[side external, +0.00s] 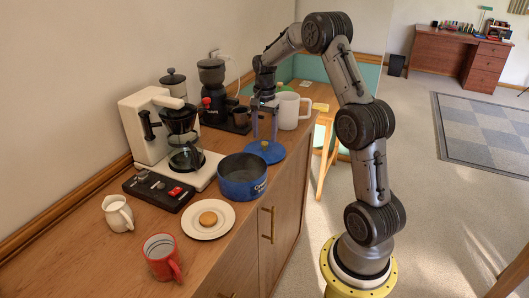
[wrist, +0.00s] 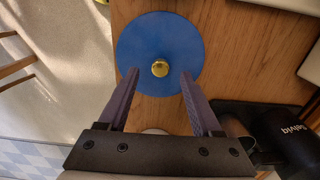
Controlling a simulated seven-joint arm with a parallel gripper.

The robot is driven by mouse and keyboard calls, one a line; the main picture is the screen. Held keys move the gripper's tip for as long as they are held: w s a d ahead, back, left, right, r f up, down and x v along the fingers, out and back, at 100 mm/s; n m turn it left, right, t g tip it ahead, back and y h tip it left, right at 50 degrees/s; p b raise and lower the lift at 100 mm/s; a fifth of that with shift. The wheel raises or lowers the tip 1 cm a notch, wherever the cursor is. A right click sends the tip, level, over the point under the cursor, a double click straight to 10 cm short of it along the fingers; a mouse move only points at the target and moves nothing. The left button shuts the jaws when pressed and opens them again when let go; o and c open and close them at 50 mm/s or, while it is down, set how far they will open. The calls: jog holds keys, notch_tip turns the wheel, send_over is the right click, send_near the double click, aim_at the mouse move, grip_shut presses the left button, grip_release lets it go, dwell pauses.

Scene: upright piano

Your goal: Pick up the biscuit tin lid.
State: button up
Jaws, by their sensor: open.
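The biscuit tin lid (side external: 277,156) is a flat blue disc with a small brass knob, lying on the wooden cabinet top. In the wrist view the lid (wrist: 160,35) and its knob (wrist: 160,68) show clearly. My gripper (side external: 265,139) points down over the lid, open and empty. In the wrist view my gripper's fingertips (wrist: 159,74) appear on either side of the knob, apart from it. Whether the fingertips are level with the knob or above it is hard to tell. The open blue biscuit tin (side external: 243,190) stands in front of the lid.
A coffee machine (side external: 145,130) and black grinder (side external: 212,75) stand by the wall. A white mug (side external: 289,112) is close behind my gripper. A plate (side external: 190,230) with a biscuit, a red mug (side external: 160,262) and a cream jug (side external: 118,213) stand at the front.

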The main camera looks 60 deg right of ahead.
aim_at(265, 148)
jog(key=shift+f, duration=1.35)
grip_shut()
dwell(0.3)
